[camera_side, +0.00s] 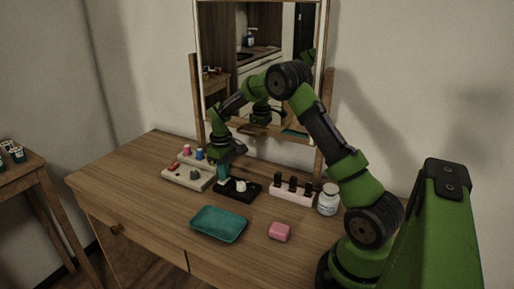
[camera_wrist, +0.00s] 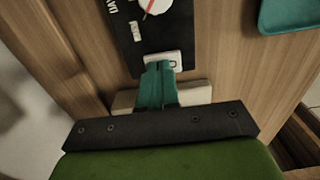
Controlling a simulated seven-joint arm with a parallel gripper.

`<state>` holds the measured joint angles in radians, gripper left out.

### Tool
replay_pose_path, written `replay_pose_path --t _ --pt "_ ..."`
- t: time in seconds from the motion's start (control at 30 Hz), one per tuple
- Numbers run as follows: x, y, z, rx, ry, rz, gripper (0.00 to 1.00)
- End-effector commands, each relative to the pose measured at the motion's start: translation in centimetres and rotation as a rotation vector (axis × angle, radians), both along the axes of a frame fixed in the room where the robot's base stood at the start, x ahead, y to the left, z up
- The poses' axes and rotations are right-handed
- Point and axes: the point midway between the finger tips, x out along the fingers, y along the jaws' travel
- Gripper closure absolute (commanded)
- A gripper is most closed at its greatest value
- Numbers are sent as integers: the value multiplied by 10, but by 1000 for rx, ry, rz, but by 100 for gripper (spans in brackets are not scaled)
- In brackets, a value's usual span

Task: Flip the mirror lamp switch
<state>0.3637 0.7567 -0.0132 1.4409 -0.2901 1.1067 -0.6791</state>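A black control box (camera_side: 247,194) stands on the wooden table in front of the mirror, with a white knob (camera_side: 241,186) on top. In the wrist view the black box (camera_wrist: 172,30) shows a round dial with a red pointer (camera_wrist: 151,7), a small white piece (camera_wrist: 135,30) and a pale switch (camera_wrist: 163,59) near its close edge. My gripper (camera_wrist: 158,68), with teal fingers, points down at the pale switch. Its fingertips overlap the switch in the picture; I cannot tell whether they touch. The fingers are together with nothing seen between them. In the side view my gripper (camera_side: 223,178) is at the box's left end.
A beige tray (camera_side: 178,178) with spools lies left of the box. A pink rack (camera_side: 291,198) with black items and a white jar (camera_side: 328,199) stand right. A teal tray (camera_side: 219,224) and pink block (camera_side: 279,231) lie in front. The mirror (camera_side: 240,20) rises behind.

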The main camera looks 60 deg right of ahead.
Motion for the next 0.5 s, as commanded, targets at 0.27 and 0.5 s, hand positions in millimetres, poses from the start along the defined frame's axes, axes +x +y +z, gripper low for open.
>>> replay_pose_path --t 0.27,0.5 --pt "1 -1 38 -4 -6 0 100" --pt "1 -1 94 -3 -6 0 100"
